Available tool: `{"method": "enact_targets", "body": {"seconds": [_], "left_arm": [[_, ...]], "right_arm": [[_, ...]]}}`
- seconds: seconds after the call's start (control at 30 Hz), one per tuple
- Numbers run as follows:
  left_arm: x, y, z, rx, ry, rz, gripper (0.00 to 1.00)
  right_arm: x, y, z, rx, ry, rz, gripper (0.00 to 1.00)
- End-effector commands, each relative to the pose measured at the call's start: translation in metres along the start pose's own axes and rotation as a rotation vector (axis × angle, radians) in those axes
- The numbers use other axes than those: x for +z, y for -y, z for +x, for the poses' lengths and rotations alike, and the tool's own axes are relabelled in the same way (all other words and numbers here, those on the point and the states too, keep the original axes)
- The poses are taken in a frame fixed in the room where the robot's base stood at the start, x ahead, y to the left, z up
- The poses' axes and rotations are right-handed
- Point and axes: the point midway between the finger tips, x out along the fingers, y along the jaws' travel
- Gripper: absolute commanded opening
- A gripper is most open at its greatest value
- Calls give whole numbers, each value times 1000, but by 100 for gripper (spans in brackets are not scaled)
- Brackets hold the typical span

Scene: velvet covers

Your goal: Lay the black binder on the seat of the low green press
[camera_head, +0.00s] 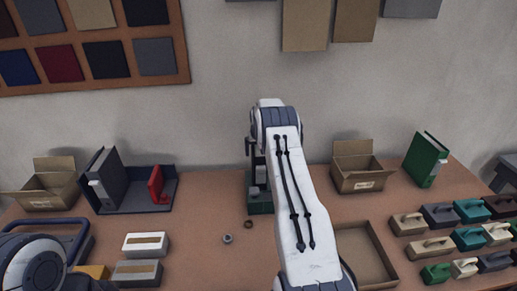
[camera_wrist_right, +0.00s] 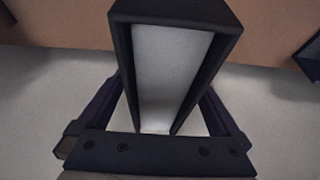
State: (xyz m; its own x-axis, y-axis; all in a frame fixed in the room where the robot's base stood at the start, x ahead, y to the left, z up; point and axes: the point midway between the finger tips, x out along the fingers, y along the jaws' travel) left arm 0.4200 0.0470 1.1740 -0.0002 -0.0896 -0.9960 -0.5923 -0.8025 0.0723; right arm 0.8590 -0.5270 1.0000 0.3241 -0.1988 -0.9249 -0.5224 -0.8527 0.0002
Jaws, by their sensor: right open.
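The low green press (camera_head: 260,206) stands at the middle of the table, partly hidden behind my right arm. The black binder (camera_wrist_right: 124,40) is seen end-on in the right wrist view, with its pale inside facing the camera. My right gripper (camera_wrist_right: 168,112) is open, with one finger on each side of the binder. In the head view the binder and gripper are mostly hidden by my arm. Dark and pale parts show just above the press, but I cannot tell how the binder rests there. My left gripper is not in view.
A green binder (camera_head: 427,160) stands at right. Open cartons (camera_head: 358,181), a shallow brown tray (camera_head: 385,258) and several handled blocks occupy the right side.

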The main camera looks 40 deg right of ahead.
Motion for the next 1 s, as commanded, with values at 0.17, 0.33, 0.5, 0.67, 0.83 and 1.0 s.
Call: {"method": "enact_targets", "body": {"seconds": [0.17,0.33,0.5,0.67,0.83,1.0], "left_arm": [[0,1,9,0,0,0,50],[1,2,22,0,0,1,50],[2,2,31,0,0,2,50],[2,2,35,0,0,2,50],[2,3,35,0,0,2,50],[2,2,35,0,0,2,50]], "right_arm": [[-1,0,-18,0,-5,0,100],[-1,0,-50,0,-7,0,100],[-1,0,-81,0,-8,0,100],[-1,1,-99,0,-6,0,100],[-1,0,-105,0,-5,0,100],[-1,0,-105,0,-5,0,100]]}}
